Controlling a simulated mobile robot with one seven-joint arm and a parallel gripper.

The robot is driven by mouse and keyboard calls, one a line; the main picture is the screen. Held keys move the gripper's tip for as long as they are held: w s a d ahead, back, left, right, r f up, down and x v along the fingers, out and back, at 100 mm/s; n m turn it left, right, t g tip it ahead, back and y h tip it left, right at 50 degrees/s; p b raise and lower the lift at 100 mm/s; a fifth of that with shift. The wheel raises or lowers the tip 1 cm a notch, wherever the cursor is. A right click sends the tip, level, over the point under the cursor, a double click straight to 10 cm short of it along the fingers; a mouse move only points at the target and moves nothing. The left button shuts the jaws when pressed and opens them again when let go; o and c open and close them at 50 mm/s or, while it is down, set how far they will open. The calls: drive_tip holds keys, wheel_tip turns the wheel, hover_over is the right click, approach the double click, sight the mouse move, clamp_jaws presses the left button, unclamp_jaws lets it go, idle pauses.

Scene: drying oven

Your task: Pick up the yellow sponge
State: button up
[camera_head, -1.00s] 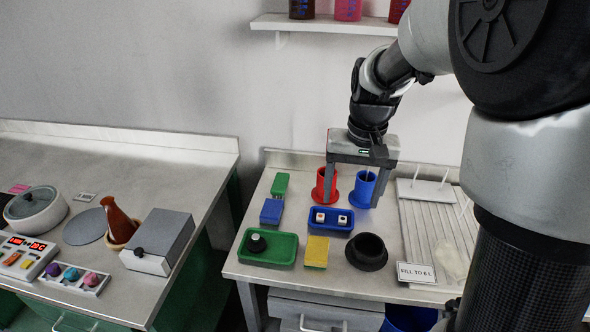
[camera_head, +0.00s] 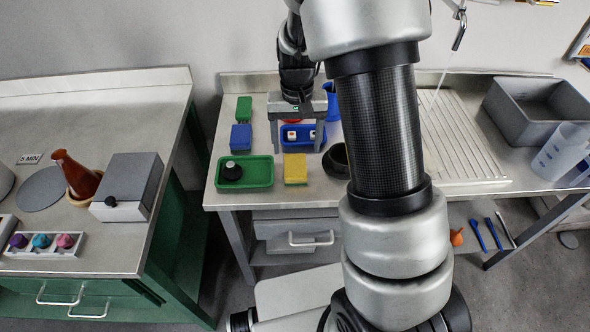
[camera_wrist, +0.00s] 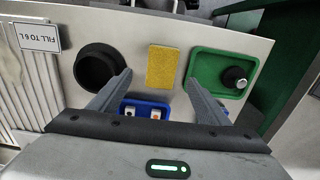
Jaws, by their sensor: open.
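The yellow sponge (camera_head: 295,169) lies flat near the front edge of the right-hand table, between a green tray and a dark round bowl. In the wrist view the sponge (camera_wrist: 163,67) lies beyond the fingertips, between the lines of the two fingers, and nothing covers it. My gripper (camera_head: 296,148) is open and empty. In the head view it hangs above the blue tray, behind the sponge. The wrist view also shows my gripper (camera_wrist: 158,85) with its fingers wide apart.
The green tray (camera_head: 222,184) holds a dark knob-like object (camera_head: 231,171). The blue tray (camera_head: 283,144) holds small white-topped pieces. The dark bowl (camera_head: 336,162) stands right of the sponge. Blue and green blocks (camera_head: 241,137) lie behind the green tray. A grey basin (camera_head: 500,118) stands far right.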

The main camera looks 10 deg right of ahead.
sight(295, 164)
drive_tip(key=f, duration=0.5)
drive_tip(key=f+b, duration=0.1)
drive_tip(key=f, duration=0.2)
drive_tip(key=shift+w+a, duration=0.15)
drive_tip(key=shift+w, duration=0.1)
drive_tip(key=shift+r, duration=0.1)
drive_tip(key=c, duration=1.1)
